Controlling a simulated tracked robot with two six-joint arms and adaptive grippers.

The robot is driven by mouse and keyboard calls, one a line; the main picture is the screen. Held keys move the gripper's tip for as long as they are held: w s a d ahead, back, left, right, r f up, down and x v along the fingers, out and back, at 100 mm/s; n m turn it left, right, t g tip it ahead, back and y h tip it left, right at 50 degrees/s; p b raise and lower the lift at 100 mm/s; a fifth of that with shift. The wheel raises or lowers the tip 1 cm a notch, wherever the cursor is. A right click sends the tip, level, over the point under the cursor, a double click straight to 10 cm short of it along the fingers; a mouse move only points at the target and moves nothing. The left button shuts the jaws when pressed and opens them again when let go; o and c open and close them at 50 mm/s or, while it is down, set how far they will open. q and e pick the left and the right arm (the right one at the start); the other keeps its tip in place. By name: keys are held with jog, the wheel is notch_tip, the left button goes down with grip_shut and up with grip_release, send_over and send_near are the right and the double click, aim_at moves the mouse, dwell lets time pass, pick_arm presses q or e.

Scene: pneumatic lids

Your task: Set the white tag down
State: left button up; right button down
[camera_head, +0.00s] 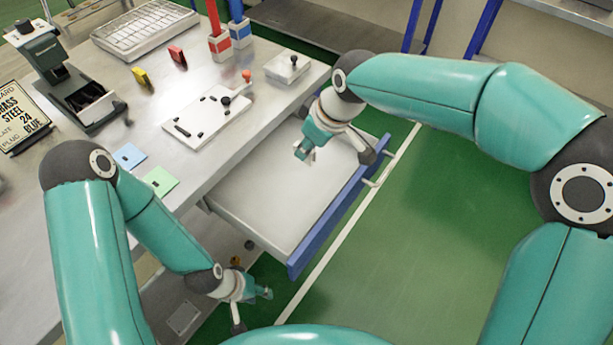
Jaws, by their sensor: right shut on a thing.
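My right gripper (306,153) is over the open drawer (250,211), pointing down, shut on a small pale thing (311,158) at its fingertips. This looks like the white tag, but it is mostly hidden by the fingers and too small to make out fully. I cannot tell whether it touches the drawer's floor. The drawer is light grey inside, has a blue front and looks empty. My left gripper (266,294) hangs low beside the bench, in front of the drawer's near side; its finger opening is too small to read.
The bench (215,155) holds a white plate with black parts (208,116), a white block with a knob (287,67), blue (128,156) and green (160,180) cards, a black device (90,105), a sign (22,116), a wire rack (145,28), and red and blue posts.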

notch_tip(320, 180, down, 11)
jog(key=shift+r, duration=0.2)
dwell(0.3)
jog(key=shift+f, duration=0.15)
jog(key=c, duration=1.1)
grip_release()
jog(key=shift+r, duration=0.25)
jog(key=v, duration=1.1)
jog(key=shift+d+r, duration=0.15)
jog(key=shift+r, duration=0.2)
jog(key=shift+s, duration=0.15)
